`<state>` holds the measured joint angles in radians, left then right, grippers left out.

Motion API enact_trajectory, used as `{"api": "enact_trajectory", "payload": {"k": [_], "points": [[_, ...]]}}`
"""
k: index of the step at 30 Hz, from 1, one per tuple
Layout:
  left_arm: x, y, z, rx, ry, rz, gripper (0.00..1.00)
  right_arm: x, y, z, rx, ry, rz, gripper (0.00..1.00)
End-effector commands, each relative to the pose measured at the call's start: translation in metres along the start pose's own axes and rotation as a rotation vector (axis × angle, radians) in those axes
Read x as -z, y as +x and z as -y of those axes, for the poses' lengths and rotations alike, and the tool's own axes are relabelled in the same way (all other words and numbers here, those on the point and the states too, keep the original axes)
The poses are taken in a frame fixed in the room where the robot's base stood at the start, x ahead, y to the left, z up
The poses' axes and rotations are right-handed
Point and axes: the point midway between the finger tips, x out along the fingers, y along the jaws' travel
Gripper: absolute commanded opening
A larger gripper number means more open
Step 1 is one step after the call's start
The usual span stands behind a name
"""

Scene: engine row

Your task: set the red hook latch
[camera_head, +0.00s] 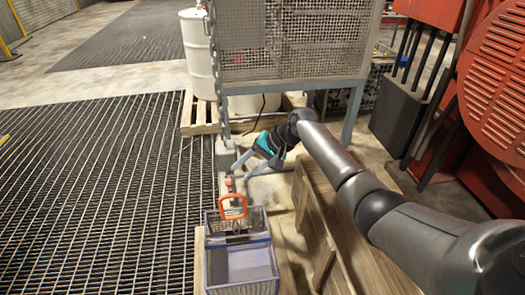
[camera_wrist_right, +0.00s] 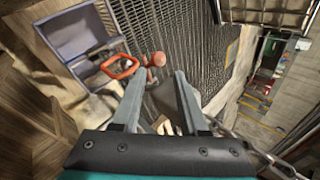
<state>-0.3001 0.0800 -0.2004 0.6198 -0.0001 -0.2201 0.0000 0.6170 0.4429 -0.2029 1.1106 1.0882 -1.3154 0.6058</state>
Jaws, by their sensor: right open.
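My left gripper is not in view.
The blue-grey basket (camera_head: 274,237) stands below the loop. A chain (camera_head: 216,70) hangs beside a mesh cage (camera_head: 245,65) behind my gripper. Wooden boards (camera_head: 325,240) lie under my right arm. A white drum (camera_head: 196,50) stands at the back. Floor grating (camera_head: 90,190) is clear.

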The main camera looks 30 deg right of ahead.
Motion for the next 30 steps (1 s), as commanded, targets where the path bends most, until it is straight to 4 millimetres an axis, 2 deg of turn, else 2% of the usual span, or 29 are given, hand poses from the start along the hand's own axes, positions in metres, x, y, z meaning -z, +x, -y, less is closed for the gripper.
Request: {"api": "enact_trajectory", "payload": {"k": [1,6,12,18,30], "points": [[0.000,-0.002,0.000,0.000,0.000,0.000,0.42,0.001,-0.013,0.000,-0.001,-0.002,-0.003,0.43],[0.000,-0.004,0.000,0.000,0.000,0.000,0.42,0.001,-0.046,0.000,0.000,-0.002,-0.003,0.43],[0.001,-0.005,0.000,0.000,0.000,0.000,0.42,0.001,-0.070,0.000,0.000,-0.001,-0.001,0.43],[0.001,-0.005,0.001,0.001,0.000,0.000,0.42,0.000,-0.076,0.000,0.001,0.000,-0.001,0.43],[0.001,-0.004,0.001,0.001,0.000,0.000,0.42,0.000,-0.075,0.000,0.001,0.000,-0.001,0.43]]}}
